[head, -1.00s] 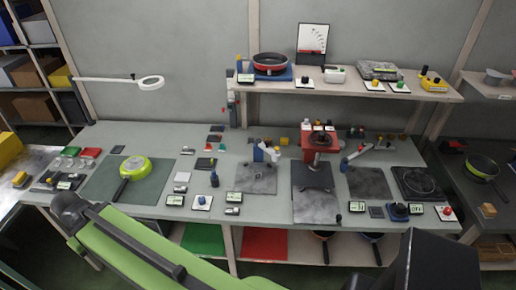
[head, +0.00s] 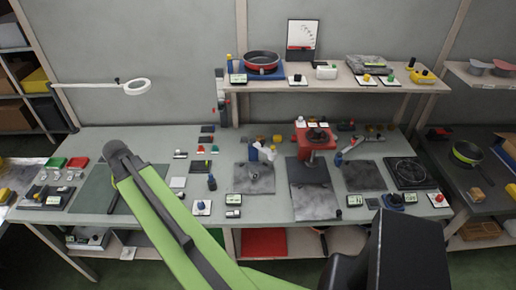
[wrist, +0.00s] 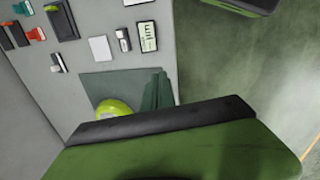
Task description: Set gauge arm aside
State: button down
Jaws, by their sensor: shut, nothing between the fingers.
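A slim grey jointed arm with blue parts (head: 350,148), possibly the gauge arm, stands at the right of the bench behind a dark slab. A second small blue-and-white jointed piece (head: 262,153) stands at the middle, behind a grey slab. I cannot tell for sure which is the gauge arm. My green arm crosses the head view's left half, above the bench. My gripper's fingers show in neither view. The wrist view shows a lime-green pan (wrist: 113,107) on a dark green mat (wrist: 97,84), partly covered by my arm.
A red press (head: 316,146) stands at mid-bench. A shelf (head: 340,84) behind holds a red pan (head: 262,60).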

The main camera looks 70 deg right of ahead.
aim_at(261, 146)
jog(key=s+d+r+n+p, duration=0.1)
jog(key=s+d, duration=0.2)
jog(key=d, duration=0.3)
jog(key=s+d+r+n+h, duration=0.1)
jog(key=s+d, duration=0.3)
jog(key=d, duration=0.2)
jog(key=s+d+r+n+p, duration=0.1)
jog(key=s+d+n, duration=0.15)
jog(key=d, duration=0.45)
jog(key=s+d+r+n+g+h, duration=0.15)
jog(key=s+d+n, duration=0.25)
jog(key=s+d, duration=1.15)
jog(key=shift+g, duration=0.25)
jog(key=b+x, duration=0.3)
jog(key=s+a+b+x, duration=0.1)
jog(key=b+x, duration=0.2)
jog(key=x, duration=0.1)
jog(key=b+x, duration=0.3)
jog(key=b, duration=0.1)
jog(key=shift+s+a+f, duration=0.15)
jog(key=shift+s+f, duration=0.2)
jog(key=shift+f, duration=0.15)
jog(key=d, duration=0.1)
jog(key=s+d+r+p, duration=0.1)
jog(key=d, duration=0.1)
jog(key=shift+s+d+r+p, duration=0.2)
jog(key=shift+d+r+p, duration=0.05)
jog(key=shift+p, duration=0.05)
